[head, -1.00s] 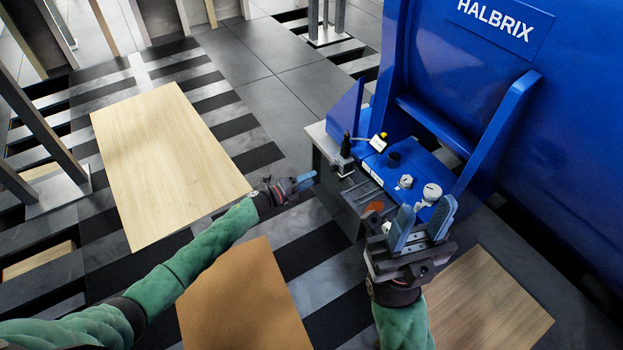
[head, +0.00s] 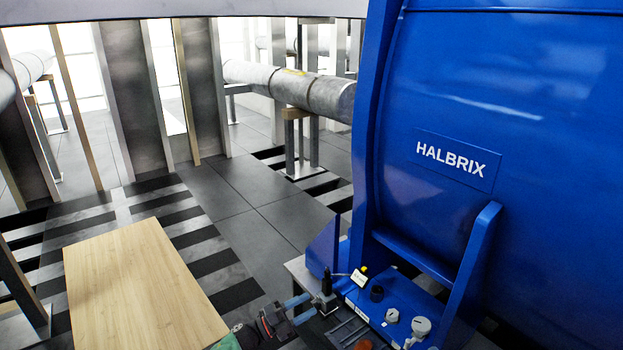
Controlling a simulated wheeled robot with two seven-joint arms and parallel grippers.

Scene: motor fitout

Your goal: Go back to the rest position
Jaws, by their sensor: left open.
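My left gripper (head: 297,310) shows at the bottom middle of the head view, with its blue fingers apart and nothing between them. It is just left of the grey work surface (head: 299,272) beside the blue machine. Only a small piece of its green sleeve shows. My right gripper is out of the picture.
The large blue HALBRIX machine (head: 545,120) fills the right side. Its blue ledge (head: 366,302) carries a black fitting (head: 376,293) and two pale caps. A wooden panel (head: 140,290) lies on the floor at the left. A grey pipe (head: 325,95) crosses behind. Dark floor tiles (head: 225,195) are bare.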

